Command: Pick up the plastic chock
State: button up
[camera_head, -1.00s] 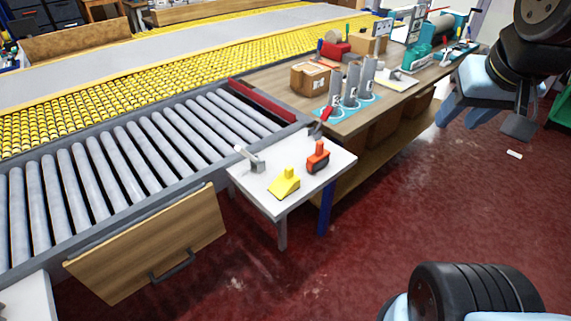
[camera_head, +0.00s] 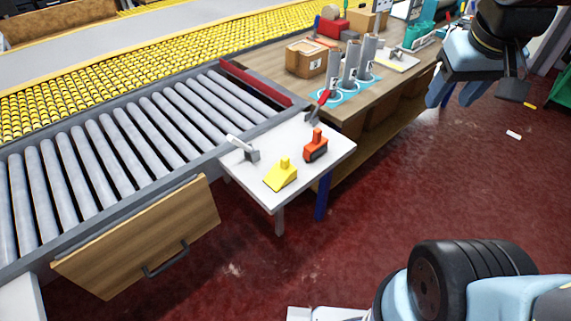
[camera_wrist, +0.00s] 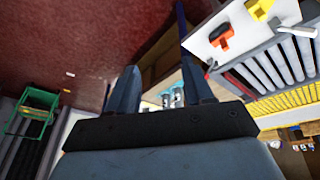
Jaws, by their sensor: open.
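The yellow plastic chock (camera_head: 281,175), a wedge with a small knob on top, sits on the white side table (camera_head: 272,196) near its front edge. It also shows at the top right of the wrist view (camera_wrist: 259,8), partly cut off by the frame edge. My gripper (camera_head: 455,88) is at the upper right of the head view, well to the right of the chock and apart from it. In the wrist view its two fingers (camera_wrist: 158,88) are spread with nothing between them.
On the same table, an orange-red tool (camera_head: 315,146) stands right of the chock and a grey-headed hammer-like tool (camera_head: 244,149) lies left. A roller conveyor (camera_head: 130,145) borders the table. Red floor is clear in front.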

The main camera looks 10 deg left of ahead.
jog(key=w+a+f+n+g+h, duration=0.4)
jog(key=w+a+f+n, duration=0.1)
jog(key=a+f+n, duration=0.25)
jog(key=n+t+h, duration=0.7)
jog(key=n+t, duration=0.7)
jog(key=n, duration=0.5)
send_near(282, 165)
jog(key=x, duration=0.4)
jog(key=shift+w+d+f, duration=0.1)
jog(key=shift+w+d, duration=0.1)
jog(key=shift+d, duration=0.05)
jog(key=shift+x, duration=2.85)
jog(key=shift+a, duration=0.1)
jog(key=shift+c, duration=0.5)
grip_shut()
